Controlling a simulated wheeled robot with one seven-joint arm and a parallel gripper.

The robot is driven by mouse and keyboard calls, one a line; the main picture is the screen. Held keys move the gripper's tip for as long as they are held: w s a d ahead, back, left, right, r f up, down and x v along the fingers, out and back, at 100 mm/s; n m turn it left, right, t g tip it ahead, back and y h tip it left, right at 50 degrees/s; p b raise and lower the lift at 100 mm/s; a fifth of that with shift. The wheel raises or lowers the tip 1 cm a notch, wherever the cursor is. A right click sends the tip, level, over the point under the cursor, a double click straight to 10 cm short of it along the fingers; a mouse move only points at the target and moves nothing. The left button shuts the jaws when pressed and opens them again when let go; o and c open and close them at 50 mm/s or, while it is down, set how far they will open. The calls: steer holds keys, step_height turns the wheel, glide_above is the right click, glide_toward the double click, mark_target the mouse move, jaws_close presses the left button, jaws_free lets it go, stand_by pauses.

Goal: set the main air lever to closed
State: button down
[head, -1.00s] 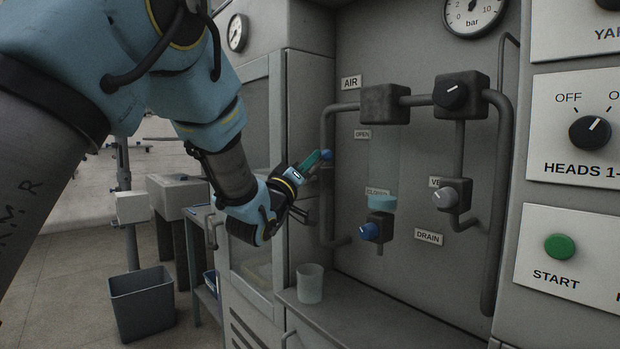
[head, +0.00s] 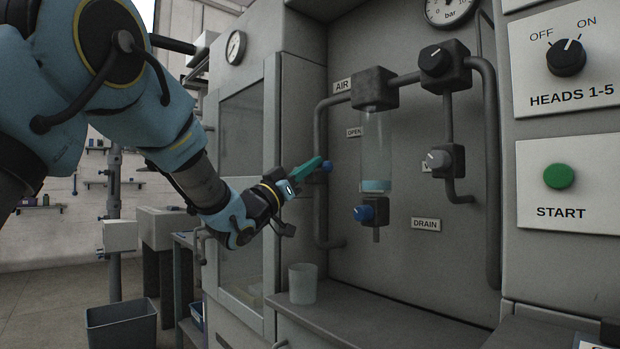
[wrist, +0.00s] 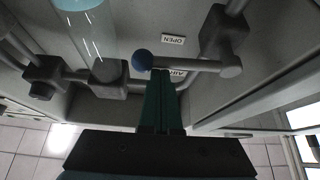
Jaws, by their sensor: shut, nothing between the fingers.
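The main air lever is a grey bar (wrist: 200,65) with a blue ball knob (wrist: 141,60) in the wrist view. The OPEN label also shows in the wrist view (wrist: 173,40), upside down. My gripper (head: 319,162) is shut and empty, its green fingers at the knob. In the wrist view the fingertips (wrist: 160,72) lie at the bar beside the ball; I cannot tell whether they touch. No label for closed is readable.
A clear filter bowl (head: 376,150) with a blue drain knob (head: 364,213) hangs right of the lever. A grey vent knob (head: 438,159) is further right. A cup (head: 303,284) stands on the ledge below. A glazed cabinet door (head: 243,170) is at left.

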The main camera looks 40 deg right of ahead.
steer(key=shift+s+f+m+g+b, duration=0.1)
steer(key=shift+f+m+g+b, duration=0.3)
steer(key=shift+m, duration=0.4)
steer(key=shift+r, duration=0.2)
